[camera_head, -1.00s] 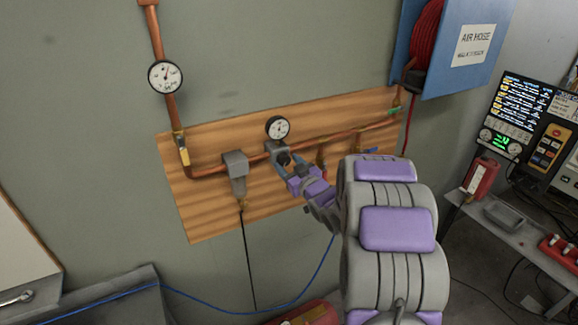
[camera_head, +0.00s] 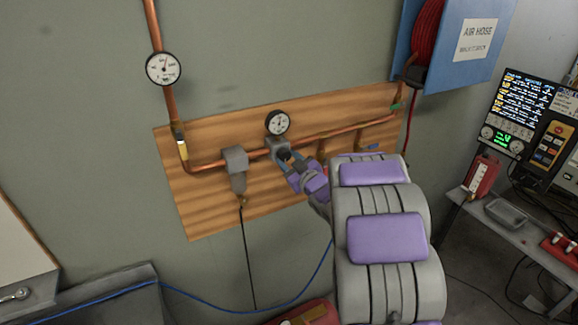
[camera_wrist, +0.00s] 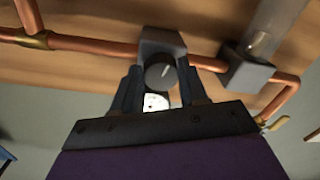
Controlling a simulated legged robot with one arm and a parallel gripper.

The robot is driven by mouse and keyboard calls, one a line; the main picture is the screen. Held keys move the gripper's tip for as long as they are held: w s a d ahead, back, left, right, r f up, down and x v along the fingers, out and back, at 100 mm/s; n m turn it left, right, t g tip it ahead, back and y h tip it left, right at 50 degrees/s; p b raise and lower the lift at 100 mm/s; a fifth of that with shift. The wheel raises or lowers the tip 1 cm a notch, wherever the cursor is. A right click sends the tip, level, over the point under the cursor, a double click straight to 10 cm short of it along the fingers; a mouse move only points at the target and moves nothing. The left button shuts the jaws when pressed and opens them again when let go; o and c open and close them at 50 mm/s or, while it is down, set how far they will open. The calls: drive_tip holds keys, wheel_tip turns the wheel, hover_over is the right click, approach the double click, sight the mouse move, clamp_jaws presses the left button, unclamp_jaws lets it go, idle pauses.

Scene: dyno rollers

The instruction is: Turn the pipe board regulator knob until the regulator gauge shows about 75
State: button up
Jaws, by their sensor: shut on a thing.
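The regulator (camera_head: 277,145) is a grey block on the copper pipe of the wooden pipe board (camera_head: 205,215). Its round gauge (camera_head: 278,123) has a white face and sits just above it; the needle is too small to read. The dark knob (camera_head: 285,155) sticks out of the regulator's front. My gripper (camera_head: 287,164) is at the knob, with its fingers shut on the knob's sides. In the wrist view the knob (camera_wrist: 160,72) is between the two fingers, and part of the white gauge face (camera_wrist: 156,102) shows below it.
A grey filter unit (camera_head: 236,165) is left of the regulator. A second gauge (camera_head: 164,68) is on the vertical pipe at upper left. A yellow-handled valve (camera_head: 181,151) is below it. My arm hides part of the board's right side. A blue hose (camera_head: 245,310) hangs below.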

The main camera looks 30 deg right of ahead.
drive_tip(key=n+b, duration=0.3)
drive_tip(key=shift+r, duration=0.1)
drive_tip(key=shift+d+n+b, duration=0.1)
drive_tip(key=shift+n+b, duration=1.15)
drive_tip(key=shift+n, duration=0.55)
drive_tip(key=o, duration=1.1)
drive_tip(key=shift+c, duration=0.2)
drive_tip(key=shift+s, duration=0.15)
